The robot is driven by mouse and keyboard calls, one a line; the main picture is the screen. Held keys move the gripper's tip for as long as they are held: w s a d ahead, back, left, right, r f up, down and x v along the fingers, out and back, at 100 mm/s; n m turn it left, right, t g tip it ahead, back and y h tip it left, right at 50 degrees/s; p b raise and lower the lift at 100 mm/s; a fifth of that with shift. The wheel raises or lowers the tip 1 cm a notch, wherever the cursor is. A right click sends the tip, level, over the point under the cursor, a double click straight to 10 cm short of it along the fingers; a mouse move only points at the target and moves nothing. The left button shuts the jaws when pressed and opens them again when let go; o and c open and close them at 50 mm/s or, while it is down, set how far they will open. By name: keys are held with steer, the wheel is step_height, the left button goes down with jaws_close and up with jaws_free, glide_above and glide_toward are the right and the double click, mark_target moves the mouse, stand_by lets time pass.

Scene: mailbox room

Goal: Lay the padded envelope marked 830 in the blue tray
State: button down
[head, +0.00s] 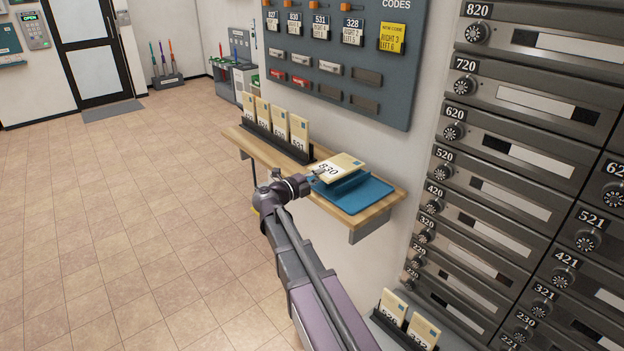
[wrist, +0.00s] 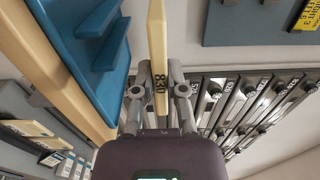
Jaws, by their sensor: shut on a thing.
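The padded envelope marked 830 (head: 341,165) is cream-coloured and tilted, held above the blue tray (head: 367,197) in the head view. In the wrist view the envelope (wrist: 157,48) shows edge-on, with its 830 marking between the fingers. The blue tray (wrist: 76,28) is to its left there. My gripper (head: 312,177) is shut on the envelope; both fingers also show in the wrist view (wrist: 160,92). The head view does not clearly show whether the envelope touches the tray.
The tray sits on a wooden shelf (head: 392,203). A black rack (head: 262,139) of upright envelopes stands at the shelf's left. A code board (head: 335,65) hangs above. Numbered mailboxes (head: 510,130) fill the right wall. More envelopes (head: 405,320) stand lower down. The tiled floor at left is clear.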

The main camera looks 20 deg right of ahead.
mark_target(325, 195)
steer(key=shift+w+d+f+b, duration=0.25)
steer(key=shift+d+f, duration=0.1)
steer(key=shift+d, duration=0.3)
steer(key=shift+w+d+f+b, duration=0.25)
steer(key=shift+d+f, duration=0.05)
steer(key=shift+d, duration=0.35)
step_height(325, 195, down, 3)
steer(key=b, duration=0.3)
steer(key=shift+f, duration=0.15)
steer(key=c, duration=0.5)
jaws_free()
steer(key=shift+s+f+b, duration=0.1)
steer(key=shift+f+b, duration=0.15)
steer(key=shift+b, duration=0.15)
steer(key=shift+c, duration=0.2)
steer(key=shift+f+b, duration=0.3)
steer(key=shift+c, duration=1.4)
